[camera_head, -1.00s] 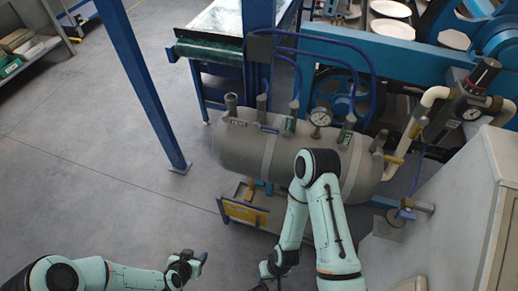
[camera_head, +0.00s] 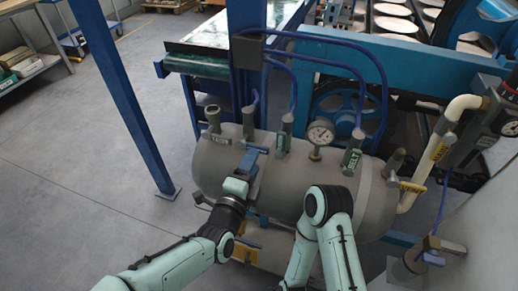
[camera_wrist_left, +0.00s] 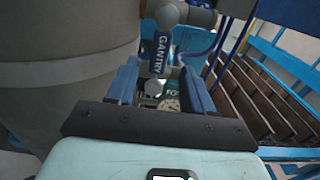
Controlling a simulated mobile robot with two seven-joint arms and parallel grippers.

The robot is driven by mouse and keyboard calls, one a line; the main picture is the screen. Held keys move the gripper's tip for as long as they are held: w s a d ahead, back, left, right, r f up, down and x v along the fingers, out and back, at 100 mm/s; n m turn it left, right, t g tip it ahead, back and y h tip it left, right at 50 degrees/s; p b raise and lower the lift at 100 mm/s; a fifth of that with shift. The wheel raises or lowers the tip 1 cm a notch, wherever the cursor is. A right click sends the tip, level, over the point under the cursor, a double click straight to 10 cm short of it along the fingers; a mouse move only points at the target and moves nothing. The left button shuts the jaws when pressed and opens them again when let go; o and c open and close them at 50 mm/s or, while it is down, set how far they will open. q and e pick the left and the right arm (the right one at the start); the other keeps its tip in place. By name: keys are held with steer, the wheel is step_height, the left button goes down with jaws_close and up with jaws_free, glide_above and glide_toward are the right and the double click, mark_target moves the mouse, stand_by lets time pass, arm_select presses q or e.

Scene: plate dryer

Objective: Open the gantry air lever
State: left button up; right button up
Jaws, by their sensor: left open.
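The gantry air lever (camera_wrist_left: 162,52) is a blue handle marked GANTRY, on a grey valve fitting in the left wrist view. My left gripper (camera_wrist_left: 160,82) is open, with one blue finger on each side of the lever's lower part. I cannot tell whether either finger touches it. In the head view my left gripper (camera_head: 251,163) is at the upper front of the grey air tank (camera_head: 290,185), just below a valve post (camera_head: 249,122). It hides the lever there. My right arm bends in front of the tank; its gripper is out of view.
Other valve posts with labelled levers stand along the tank, one marked BELT (camera_head: 352,158). A pressure gauge (camera_head: 320,132) stands between them. Blue hoses (camera_head: 293,90) rise behind. A blue post (camera_head: 122,110) stands left, with open floor beyond it.

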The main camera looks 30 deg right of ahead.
arm_select(q)
steer(key=x, duration=0.6)
jaws_close()
